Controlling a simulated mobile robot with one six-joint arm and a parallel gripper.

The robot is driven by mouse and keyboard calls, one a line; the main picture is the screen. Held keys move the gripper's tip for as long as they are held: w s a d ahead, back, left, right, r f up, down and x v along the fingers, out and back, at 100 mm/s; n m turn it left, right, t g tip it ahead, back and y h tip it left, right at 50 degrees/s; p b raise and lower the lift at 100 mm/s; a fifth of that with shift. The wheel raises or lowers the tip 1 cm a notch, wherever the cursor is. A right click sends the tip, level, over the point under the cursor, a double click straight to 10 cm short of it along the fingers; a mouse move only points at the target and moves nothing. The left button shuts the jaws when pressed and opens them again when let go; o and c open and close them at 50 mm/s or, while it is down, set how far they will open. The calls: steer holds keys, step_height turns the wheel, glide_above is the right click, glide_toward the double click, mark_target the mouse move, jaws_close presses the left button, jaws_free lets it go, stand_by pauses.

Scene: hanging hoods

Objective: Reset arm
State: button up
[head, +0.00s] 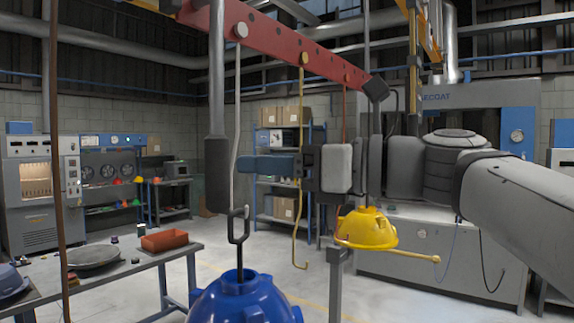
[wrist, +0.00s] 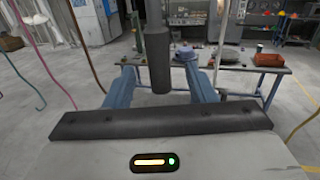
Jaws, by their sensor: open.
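My gripper (head: 247,165) is in the middle of the head view, at the end of my arm reaching in from the right. Its two blue fingers point left. In the wrist view the fingers stand wide apart, with nothing clamped between them. A dark grey sleeve (head: 217,175) on the lower end of a hanging pole is close to the fingertips. In the wrist view this sleeve (wrist: 158,60) appears in the gap between the fingers. I cannot tell how deep it sits there.
A blue hood (head: 243,300) hangs on a black hook below my gripper. A yellow hood (head: 367,228) hangs below my wrist. A red beam (head: 285,45) with several hooks runs overhead. A workbench (head: 130,275) with a red tray (head: 164,240) stands at the left.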

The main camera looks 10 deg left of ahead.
steer(key=w+d+f+n+t+h, duration=0.1)
steer(key=d+f+n+h, duration=0.4)
steer(key=f, duration=0.9)
steer(key=w+d+f+n+t+h, duration=0.1)
steer(key=d+f+n+h, duration=0.35)
steer(key=f, duration=0.85)
steer(key=s+d+f+n+h, duration=0.4)
steer(key=d+f+n, duration=0.1)
steer(key=d+f, duration=0.3)
steer(key=s+d+f+n+g+h, duration=0.1)
steer(key=s+d+f+n+h, duration=0.2)
steer(key=d+f, duration=0.6)
steer(key=shift+s+f+n+h, duration=0.15)
steer(key=shift+s+n+h, duration=0.25)
steer(key=shift+n+h, duration=0.45)
steer(key=shift+c, duration=0.4)
